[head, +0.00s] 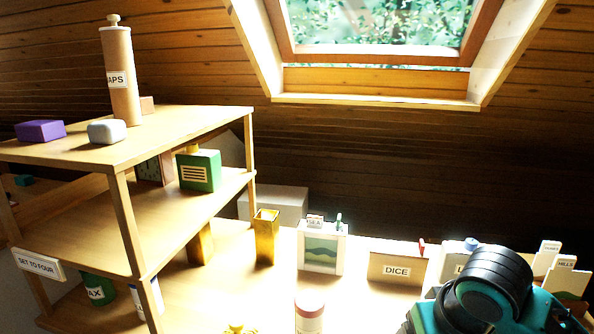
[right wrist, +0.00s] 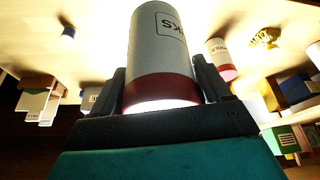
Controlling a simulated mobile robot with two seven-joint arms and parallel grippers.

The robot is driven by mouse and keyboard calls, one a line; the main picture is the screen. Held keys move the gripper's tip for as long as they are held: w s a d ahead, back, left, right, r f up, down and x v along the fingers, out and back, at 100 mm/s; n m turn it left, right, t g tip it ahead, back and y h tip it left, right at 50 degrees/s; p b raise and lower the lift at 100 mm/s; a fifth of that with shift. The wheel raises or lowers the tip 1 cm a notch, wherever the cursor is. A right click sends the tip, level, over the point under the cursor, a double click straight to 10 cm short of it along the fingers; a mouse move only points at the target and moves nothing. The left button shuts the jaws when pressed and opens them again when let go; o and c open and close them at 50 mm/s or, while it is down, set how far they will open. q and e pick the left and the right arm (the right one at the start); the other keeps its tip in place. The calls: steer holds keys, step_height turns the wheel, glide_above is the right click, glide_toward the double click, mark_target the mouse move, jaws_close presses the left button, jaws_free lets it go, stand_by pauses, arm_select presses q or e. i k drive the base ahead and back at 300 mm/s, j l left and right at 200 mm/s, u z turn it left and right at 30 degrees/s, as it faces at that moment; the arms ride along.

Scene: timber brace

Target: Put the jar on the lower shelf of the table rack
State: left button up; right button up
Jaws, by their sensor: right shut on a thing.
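In the right wrist view a white jar (right wrist: 160,45) with a dark red band and a label, partly readable as "KS", stands between the fingers of my right gripper (right wrist: 163,82). The gripper is shut on it. In the head view my right wrist shows at the lower right, and the held jar is hidden there. The wooden table rack (head: 123,225) stands at the left. Its lower shelf (head: 140,228) holds a green box with a yellow cap (head: 199,170) and a brown box (head: 154,170) towards the back; its front part is bare. My left gripper is not in view.
The rack's top holds a tall cork-coloured canister (head: 121,80), a purple block (head: 40,130) and a grey block (head: 107,131). A red-topped white container (head: 309,312) stands on the table.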

mark_target(183, 209)
steer(key=i+j, duration=0.15)
steer(key=j, duration=0.25)
steer(key=i+j, duration=0.2)
steer(key=j, duration=0.15)
steer(key=i+j, duration=0.15)
steer(key=j, duration=0.25)
steer(key=i+j, duration=0.2)
steer(key=j, duration=0.15)
